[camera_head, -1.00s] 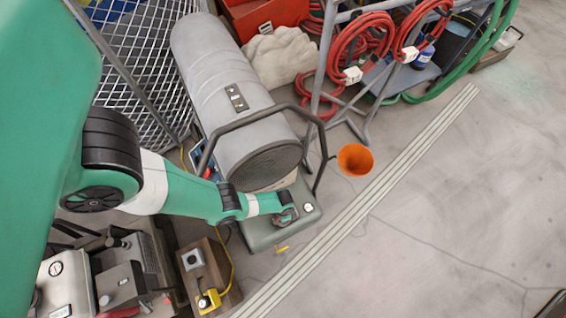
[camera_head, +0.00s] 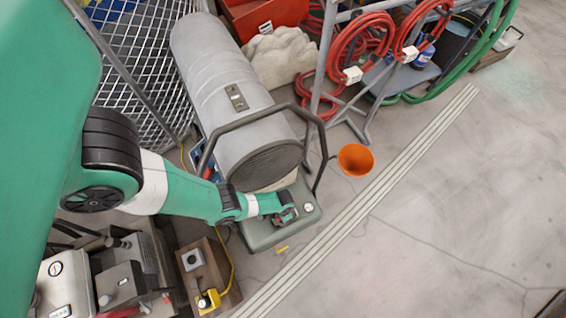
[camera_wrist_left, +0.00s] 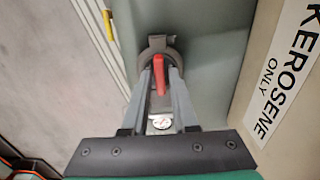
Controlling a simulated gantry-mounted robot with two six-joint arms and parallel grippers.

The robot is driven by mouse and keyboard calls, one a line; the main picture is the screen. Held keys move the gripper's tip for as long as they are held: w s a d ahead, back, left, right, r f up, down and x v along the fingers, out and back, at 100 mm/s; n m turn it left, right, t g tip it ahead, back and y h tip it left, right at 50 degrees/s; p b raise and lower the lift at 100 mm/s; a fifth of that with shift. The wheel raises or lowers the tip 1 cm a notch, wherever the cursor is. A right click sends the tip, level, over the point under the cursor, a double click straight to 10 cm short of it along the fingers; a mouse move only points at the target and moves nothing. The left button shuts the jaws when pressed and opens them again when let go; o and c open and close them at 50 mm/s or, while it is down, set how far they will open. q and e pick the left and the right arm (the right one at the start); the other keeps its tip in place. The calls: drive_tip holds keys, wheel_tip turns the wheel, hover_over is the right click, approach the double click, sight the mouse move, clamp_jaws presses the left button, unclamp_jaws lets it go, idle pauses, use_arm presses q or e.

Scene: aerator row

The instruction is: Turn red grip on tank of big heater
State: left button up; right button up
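The big heater (camera_head: 235,95) is a large grey cylinder with a dark round front grille and a bar handle. Its grey-green tank (camera_head: 264,234) lies below the front end; the tank's top also shows in the left wrist view (camera_wrist_left: 215,50). The red grip (camera_wrist_left: 159,76) sits on a dark round fitting (camera_wrist_left: 158,45) on the tank. My left gripper (camera_wrist_left: 161,72) has a finger on either side of the red grip, close to it; I cannot tell whether both touch it. In the head view my left gripper (camera_head: 286,216) is over the tank. My right gripper is not in view.
The heater's handle (camera_head: 322,150) rises beside my left gripper. An orange funnel (camera_head: 355,160) stands to the right. A wooden box with a yellow item (camera_head: 209,300) stands at the lower left. A rack with red hoses (camera_head: 360,50) is behind.

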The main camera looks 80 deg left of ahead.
use_arm(q)
drive_tip(key=shift+o, duration=1)
wheel_tip(320, 180, up, 12)
drive_tip(key=p, duration=1)
drive_tip(key=shift+f+p, duration=0.2)
drive_tip(key=shift+p, duration=0.15)
